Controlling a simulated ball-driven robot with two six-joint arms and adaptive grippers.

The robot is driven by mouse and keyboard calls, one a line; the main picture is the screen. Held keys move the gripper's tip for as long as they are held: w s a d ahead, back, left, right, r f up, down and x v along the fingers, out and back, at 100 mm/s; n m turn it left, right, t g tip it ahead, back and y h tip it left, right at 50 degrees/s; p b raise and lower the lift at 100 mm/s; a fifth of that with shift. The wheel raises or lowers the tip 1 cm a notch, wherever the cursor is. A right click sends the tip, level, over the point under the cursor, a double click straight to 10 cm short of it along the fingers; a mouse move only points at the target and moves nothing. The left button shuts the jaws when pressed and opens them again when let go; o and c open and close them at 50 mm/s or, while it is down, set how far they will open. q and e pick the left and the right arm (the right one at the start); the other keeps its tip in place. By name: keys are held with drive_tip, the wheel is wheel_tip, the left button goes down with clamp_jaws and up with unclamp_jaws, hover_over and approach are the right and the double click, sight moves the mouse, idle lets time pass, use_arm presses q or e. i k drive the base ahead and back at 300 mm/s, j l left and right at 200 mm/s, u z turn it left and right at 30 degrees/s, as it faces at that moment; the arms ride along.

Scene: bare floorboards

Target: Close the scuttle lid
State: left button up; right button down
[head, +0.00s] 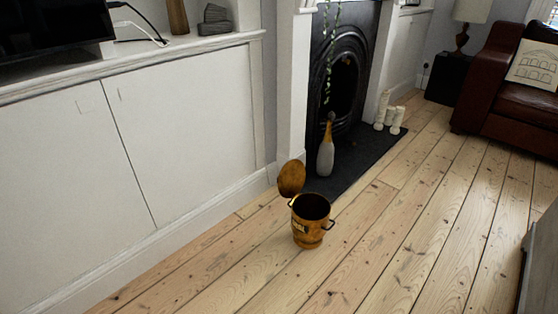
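The scuttle (308,226) is a round, brass-brown bucket with dark side handles and a label on its front. It stands upright on the floorboards in the middle of the head view, and its dark inside shows from above. Its lid (291,178) is a round brown disc, standing raised at the back left of the rim, so the scuttle is open. The hinge itself is too small to make out. Neither of my grippers is in view.
Behind the scuttle is a dark hearth (345,172) with a grey and tan vase (326,152) and white candles (390,113). A white cabinet (180,140) runs along the left. A brown leather sofa (500,80) is at the back right. The floorboards (420,220) to the right are clear.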

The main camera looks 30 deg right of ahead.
sight(292, 176)
drive_tip(key=i+l+u, duration=0.15)
drive_tip(key=l+u, duration=0.25)
drive_tip(key=i+l+u, duration=0.1)
drive_tip(key=l+u, duration=0.15)
drive_tip(key=u, duration=0.2)
